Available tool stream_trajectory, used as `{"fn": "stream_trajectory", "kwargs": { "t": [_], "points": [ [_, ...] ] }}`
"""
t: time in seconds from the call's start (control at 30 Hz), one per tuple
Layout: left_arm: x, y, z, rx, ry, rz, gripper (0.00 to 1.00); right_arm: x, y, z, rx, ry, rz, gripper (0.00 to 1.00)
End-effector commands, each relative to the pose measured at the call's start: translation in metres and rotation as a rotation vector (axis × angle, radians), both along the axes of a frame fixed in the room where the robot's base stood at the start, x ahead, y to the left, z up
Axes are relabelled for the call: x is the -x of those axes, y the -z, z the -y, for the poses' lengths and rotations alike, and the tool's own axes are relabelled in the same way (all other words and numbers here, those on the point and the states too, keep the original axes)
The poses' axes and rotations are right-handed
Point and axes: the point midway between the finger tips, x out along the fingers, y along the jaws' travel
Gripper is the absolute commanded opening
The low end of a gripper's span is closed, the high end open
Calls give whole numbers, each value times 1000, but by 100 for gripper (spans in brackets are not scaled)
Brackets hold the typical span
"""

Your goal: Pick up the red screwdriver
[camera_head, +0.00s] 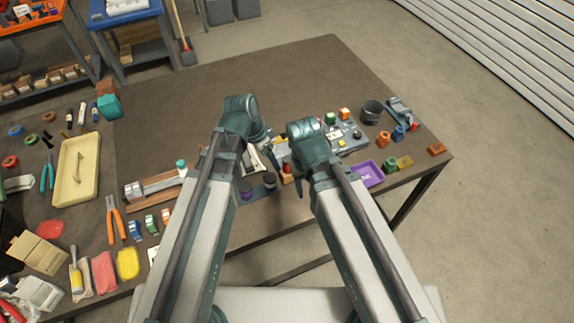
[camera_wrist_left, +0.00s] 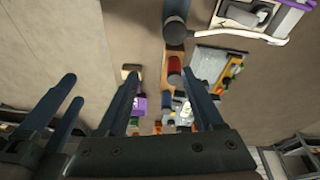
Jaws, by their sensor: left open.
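A red upright cylinder (camera_wrist_left: 175,68) on an orange-brown base shows in the left wrist view. It looks like a handle, but I cannot confirm that it is the red screwdriver. A small red piece (camera_head: 287,169) also shows between my arms in the head view. My left gripper (camera_wrist_left: 160,75) is open, its fingers pointing toward the red cylinder, which lies nearer the right-hand finger in the picture. No contact is visible. In the head view my left gripper (camera_head: 271,150) is partly hidden by its wrist. My right gripper (camera_head: 298,184) shows only as a dark finger below its wrist.
A grey plate with coloured parts (camera_head: 348,138), purple tray (camera_head: 368,174) and dark cup (camera_head: 372,111) lie to the right. A yellow tray (camera_head: 67,190) is at left. The table's back (camera_head: 290,70) is clear.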

Motion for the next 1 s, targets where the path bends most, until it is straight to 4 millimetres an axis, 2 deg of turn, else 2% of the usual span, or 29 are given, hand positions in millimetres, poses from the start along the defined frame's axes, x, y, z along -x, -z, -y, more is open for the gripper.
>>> {"fn": "stream_trajectory", "kwargs": {
  "t": [0.03,0.2,0.53,0.67,1.0],
  "points": [
    [-12,-3,-2,23,42,29,68,0,-2,0,0,0,0,50],
    [-31,-10,-5,71,150,104,68,0,-3,0,0,0,0,50],
    [-36,-9,-5,82,187,130,68,0,0,0,0,0,0,50],
    [-38,1,-2,81,187,129,68,0,10,0,0,0,0,50],
    [-45,47,14,81,187,129,68,0,56,0,0,2,0,50]
  ]
}}
